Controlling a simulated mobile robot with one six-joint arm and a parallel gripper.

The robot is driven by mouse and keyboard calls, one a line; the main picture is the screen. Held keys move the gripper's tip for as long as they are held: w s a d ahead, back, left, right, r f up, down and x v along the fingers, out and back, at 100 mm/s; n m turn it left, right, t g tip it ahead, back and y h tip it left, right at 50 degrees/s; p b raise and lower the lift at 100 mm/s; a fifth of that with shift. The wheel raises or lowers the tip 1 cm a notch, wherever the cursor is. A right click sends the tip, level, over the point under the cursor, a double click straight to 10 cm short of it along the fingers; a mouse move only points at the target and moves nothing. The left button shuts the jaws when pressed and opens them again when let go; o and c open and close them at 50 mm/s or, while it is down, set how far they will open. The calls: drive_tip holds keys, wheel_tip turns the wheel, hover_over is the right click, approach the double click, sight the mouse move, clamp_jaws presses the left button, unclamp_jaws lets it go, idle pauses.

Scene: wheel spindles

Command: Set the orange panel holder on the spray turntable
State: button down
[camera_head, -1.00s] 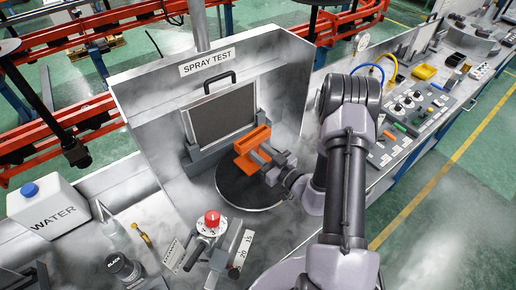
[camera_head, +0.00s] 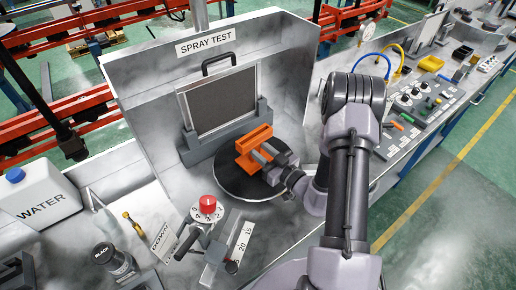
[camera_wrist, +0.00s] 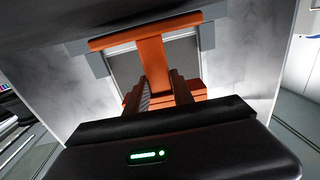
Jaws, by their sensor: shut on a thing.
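The orange panel holder (camera_head: 253,140) is held in my gripper (camera_head: 268,160) over the black round spray turntable (camera_head: 240,187). The holder looks upright and sits over the back right part of the disc. I cannot tell whether its base touches the disc. In the wrist view the orange panel holder (camera_wrist: 152,60) stands between the two fingers of my gripper (camera_wrist: 165,90), with its wide top bar toward the top of the picture. The turntable is hidden in the wrist view.
A framed dark panel (camera_head: 222,103) stands close behind the holder. A red-knobbed dial (camera_head: 207,204), a black jar (camera_head: 112,258) and a white WATER container (camera_head: 36,200) are at the front left.

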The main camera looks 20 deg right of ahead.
drive_tip(key=shift+f, duration=0.5)
drive_tip(key=c, duration=1)
unclamp_jaws()
drive_tip(key=shift+s, duration=0.1)
